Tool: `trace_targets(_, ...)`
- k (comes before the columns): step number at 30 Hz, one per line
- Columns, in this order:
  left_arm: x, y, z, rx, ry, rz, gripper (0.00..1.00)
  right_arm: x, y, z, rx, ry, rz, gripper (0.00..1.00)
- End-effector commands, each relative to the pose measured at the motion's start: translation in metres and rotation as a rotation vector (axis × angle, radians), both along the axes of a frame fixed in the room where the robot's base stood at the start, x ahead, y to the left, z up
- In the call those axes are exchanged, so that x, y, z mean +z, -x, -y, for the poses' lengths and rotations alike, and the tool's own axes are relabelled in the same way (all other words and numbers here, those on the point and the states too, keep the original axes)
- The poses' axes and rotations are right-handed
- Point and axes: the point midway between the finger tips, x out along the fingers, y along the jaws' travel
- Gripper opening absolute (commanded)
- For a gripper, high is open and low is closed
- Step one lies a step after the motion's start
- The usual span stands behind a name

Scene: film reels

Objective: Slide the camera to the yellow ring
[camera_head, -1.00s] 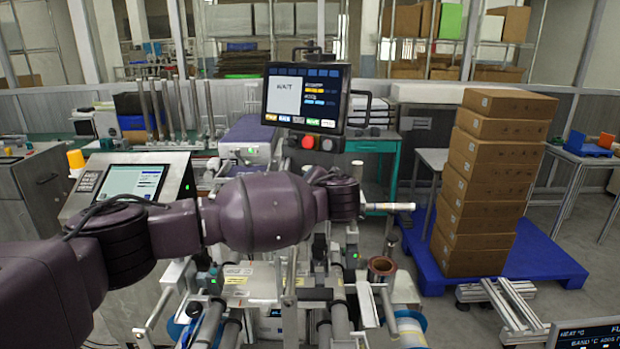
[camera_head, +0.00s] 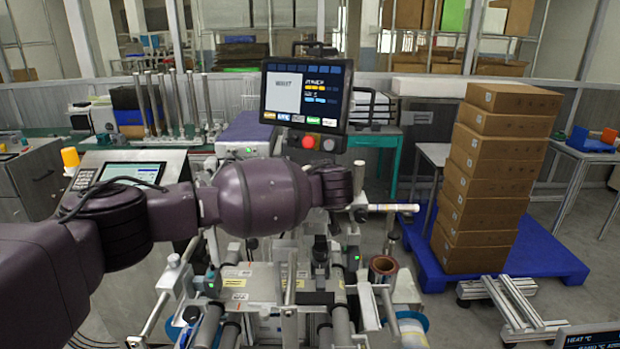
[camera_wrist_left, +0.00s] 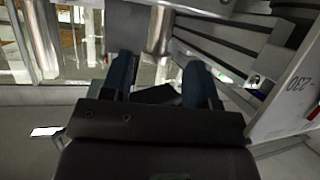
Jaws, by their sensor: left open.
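My left gripper (camera_wrist_left: 160,72) is open in the left wrist view, its two dark blue fingers apart. A dark block shows between the fingers; I cannot tell what it is or whether they touch it. A silver post (camera_wrist_left: 159,28) stands just beyond the fingertips. In the head view my left arm reaches across the film machine (camera_head: 262,281), and I cannot clearly make out its fingers there. I cannot pick out the camera or the yellow ring with certainty in either view. My right gripper is not in view.
A monitor (camera_head: 306,95) stands behind my arm, with a red button (camera_head: 309,142) below it. A horizontal rod (camera_head: 395,208) juts right of my wrist. Stacked cartons (camera_head: 488,180) stand on a blue pallet (camera_head: 545,262). A marked white panel (camera_wrist_left: 292,95) borders the gripper's right.

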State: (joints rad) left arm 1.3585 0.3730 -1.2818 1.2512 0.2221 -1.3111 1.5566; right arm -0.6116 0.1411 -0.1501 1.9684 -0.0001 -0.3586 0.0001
Motion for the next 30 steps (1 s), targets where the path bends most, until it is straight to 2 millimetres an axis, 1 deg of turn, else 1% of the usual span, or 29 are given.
trace_targets(6,-0.010,-0.024,-0.005,0.001,-0.001,-0.001,0.55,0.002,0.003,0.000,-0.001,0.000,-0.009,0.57)
trace_targets(15,-0.022,-0.050,-0.009,-0.001,-0.001,-0.002,0.55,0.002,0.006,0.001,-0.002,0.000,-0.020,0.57)
trace_targets(21,-0.026,-0.061,-0.011,-0.002,-0.001,-0.001,0.55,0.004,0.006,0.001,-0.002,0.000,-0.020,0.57)
trace_targets(30,-0.027,-0.065,-0.013,-0.002,0.000,0.000,0.55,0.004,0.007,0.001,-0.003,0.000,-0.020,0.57)
